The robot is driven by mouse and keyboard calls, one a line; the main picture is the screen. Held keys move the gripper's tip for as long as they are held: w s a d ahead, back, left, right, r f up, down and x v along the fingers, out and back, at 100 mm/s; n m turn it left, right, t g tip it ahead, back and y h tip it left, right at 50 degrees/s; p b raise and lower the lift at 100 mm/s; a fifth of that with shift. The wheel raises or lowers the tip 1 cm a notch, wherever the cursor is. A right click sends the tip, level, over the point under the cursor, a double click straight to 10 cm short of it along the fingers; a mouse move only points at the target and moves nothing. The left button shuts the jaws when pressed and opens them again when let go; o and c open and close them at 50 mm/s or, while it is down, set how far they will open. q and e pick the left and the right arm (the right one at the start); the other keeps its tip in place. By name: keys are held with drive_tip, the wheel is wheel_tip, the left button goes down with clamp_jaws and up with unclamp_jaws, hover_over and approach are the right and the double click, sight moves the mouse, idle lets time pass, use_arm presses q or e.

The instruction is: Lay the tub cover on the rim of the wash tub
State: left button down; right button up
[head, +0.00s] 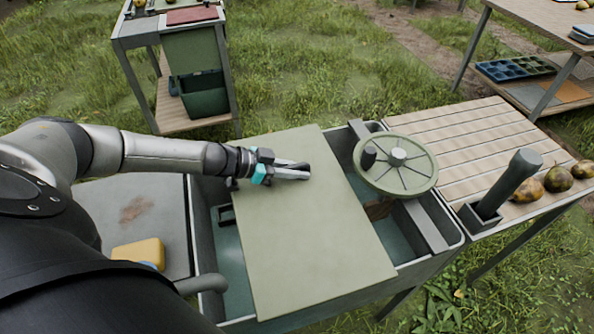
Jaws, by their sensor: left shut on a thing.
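The tub cover (315,235) is a flat, pale green rectangular board. It lies over the middle of the wash tub (457,241), a grey basin with water showing at both sides of the board. The board sits slightly askew to the tub, its near and far edges reaching about the tub's long sides. Whether it rests fully on the rim I cannot tell. My left gripper (292,172) reaches in from the left and is shut on the cover near its left edge; the fingertips lie over its top face. My right gripper is out of view.
A round green crank wheel (396,164) stands on the tub's right part. A slatted wooden board (465,145) with several pears (558,179) and an upright dark handle (520,172) lies to the right. A yellow sponge (140,252) sits on the left grey surface.

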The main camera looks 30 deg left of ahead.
use_arm(q)
drive_tip(key=shift+w+r, duration=0.1)
drive_tip(key=c, duration=0.8)
unclamp_jaws()
drive_tip(key=p+v, duration=0.1)
drive_tip(key=v, duration=1.1)
drive_tip(key=shift+p, duration=0.4)
